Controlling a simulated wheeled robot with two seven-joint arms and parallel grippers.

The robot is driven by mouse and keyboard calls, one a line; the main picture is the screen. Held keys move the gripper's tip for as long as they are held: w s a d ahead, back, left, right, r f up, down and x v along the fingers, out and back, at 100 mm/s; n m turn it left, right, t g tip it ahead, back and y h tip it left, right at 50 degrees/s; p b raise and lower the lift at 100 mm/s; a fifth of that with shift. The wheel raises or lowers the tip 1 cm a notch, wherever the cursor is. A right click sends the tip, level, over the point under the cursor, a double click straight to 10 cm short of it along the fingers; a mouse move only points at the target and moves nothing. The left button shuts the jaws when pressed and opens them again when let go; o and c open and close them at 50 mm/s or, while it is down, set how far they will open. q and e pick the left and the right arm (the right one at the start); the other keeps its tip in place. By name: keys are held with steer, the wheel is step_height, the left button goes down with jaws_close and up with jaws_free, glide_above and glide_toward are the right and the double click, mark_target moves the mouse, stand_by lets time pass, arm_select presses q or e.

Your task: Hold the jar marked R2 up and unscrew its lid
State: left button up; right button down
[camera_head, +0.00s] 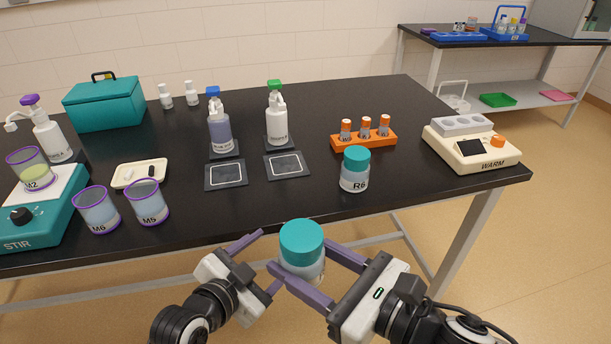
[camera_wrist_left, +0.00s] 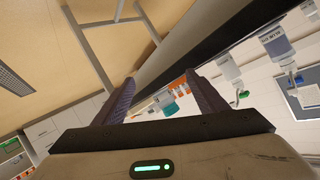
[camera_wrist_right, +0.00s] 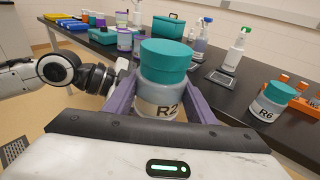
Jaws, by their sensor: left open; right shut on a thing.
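The jar marked R2 (camera_wrist_right: 160,107) is a clear jar with pale blue contents and a teal lid (camera_head: 302,240). The lid sits on top of it. My right gripper (camera_head: 300,262) is shut around the jar's body below the lid and holds it upright in the air, in front of the bench. The R2 label shows in the right wrist view. My left gripper (camera_head: 268,262) is open, just left of the jar. Its fingers (camera_wrist_left: 165,95) are spread with nothing held between them, and the jar is not visible in the left wrist view.
A similar jar R6 (camera_head: 355,172) stands near the bench's front edge. Behind it are an orange rack (camera_head: 363,139) and a warmer (camera_head: 472,147). Dark pads (camera_head: 226,175), pump bottles, beakers (camera_head: 97,212) and a stirrer (camera_head: 38,212) occupy the left and middle.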

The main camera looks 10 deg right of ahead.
arm_select(q)
steer(key=w+d+r+m+g, duration=0.2)
steer(key=w+d+r+m, duration=0.2)
steer(key=d+r+m, duration=0.15)
step_height(320, 180, up, 21)
steer(key=m+g+y, duration=0.8)
steer(key=m+g, duration=0.1)
steer(key=m, duration=1.6)
glide_above(305, 234)
steer(key=shift+w+a+r, duration=0.15)
steer(key=shift+w, duration=0.3)
steer(key=shift+s+r+m, duration=0.1)
steer(key=shift+s+m, duration=0.2)
steer(key=shift+m, duration=0.25)
steer(key=shift+s+f, duration=0.15)
steer(key=shift+f, duration=0.05)
steer(key=f, duration=0.7)
steer(key=shift+d+f, duration=0.2)
steer(key=shift+f, duration=0.05)
